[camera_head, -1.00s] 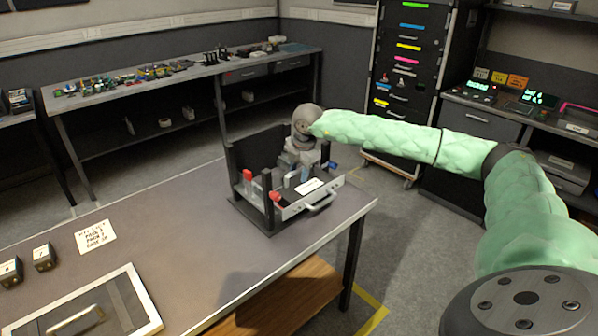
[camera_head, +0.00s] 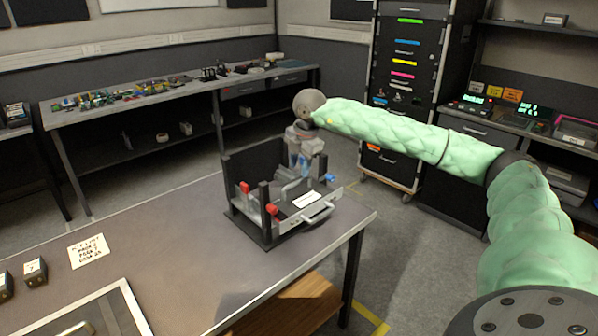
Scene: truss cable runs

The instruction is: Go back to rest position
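My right arm, in a green padded sleeve (camera_head: 400,130), reaches in from the right side of the head view. Its grey wrist is above the far side of a dark open-fronted rack (camera_head: 262,217) on the table. My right gripper (camera_head: 303,168) points down there, just above or at the back of the rack. Its fingers are small and partly lost against the rack, so I cannot tell whether they are open or shut. A grey unit with a front handle (camera_head: 318,213) and a white label sits in the rack, between red knobs. My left gripper is not in view.
The grey table (camera_head: 170,235) is mostly clear left of the rack. A white printed card (camera_head: 88,250), small dark blocks (camera_head: 35,271) and a framed panel (camera_head: 100,310) lie at the left. A cluttered bench (camera_head: 180,95) and a drawer cabinet (camera_head: 402,90) stand behind.

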